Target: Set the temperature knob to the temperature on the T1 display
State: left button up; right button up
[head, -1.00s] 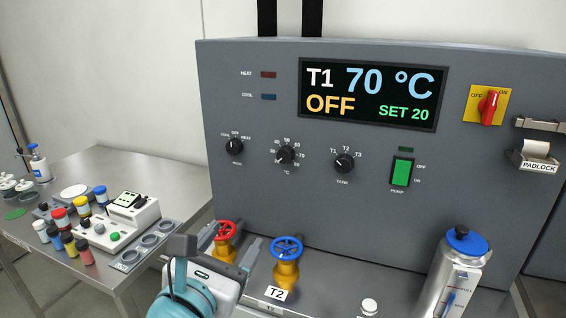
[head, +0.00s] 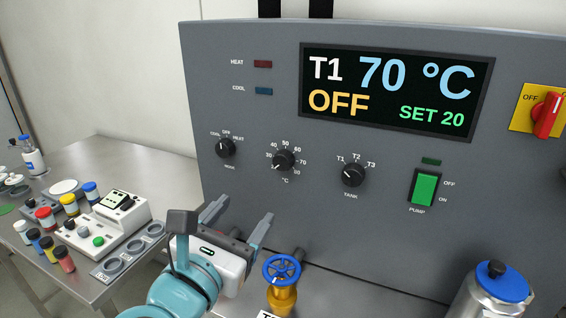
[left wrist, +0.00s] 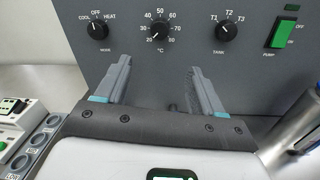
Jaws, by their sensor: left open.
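The temperature knob (head: 284,160) is a black dial on the grey panel, with a scale around it marked °C. Its pointer is at the lower left, near 20; it also shows in the left wrist view (left wrist: 161,33). The display (head: 396,91) reads T1 70 °C, OFF, SET 20. My left gripper (head: 243,212) is open and empty, below and left of the knob in the head view. In the left wrist view the knob lies beyond the gap between the fingers (left wrist: 158,78), not touched. My right gripper is not in view.
Beside the knob are the mode knob (head: 226,147), tank knob (head: 353,174) and green pump switch (head: 424,188). A blue valve wheel (head: 282,269) stands right of my gripper. A silver bottle (head: 491,294) is at lower right. A side table (head: 100,150) holds several small bottles.

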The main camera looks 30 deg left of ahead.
pick_arm(q)
jog(key=b, duration=0.1)
send_near(281, 165)
jog(key=w, duration=0.5)
jog(key=w+a+p, duration=0.1)
jog(key=w, duration=0.2)
jog(key=shift+w+a, duration=0.1)
jog(key=shift+w, duration=0.05)
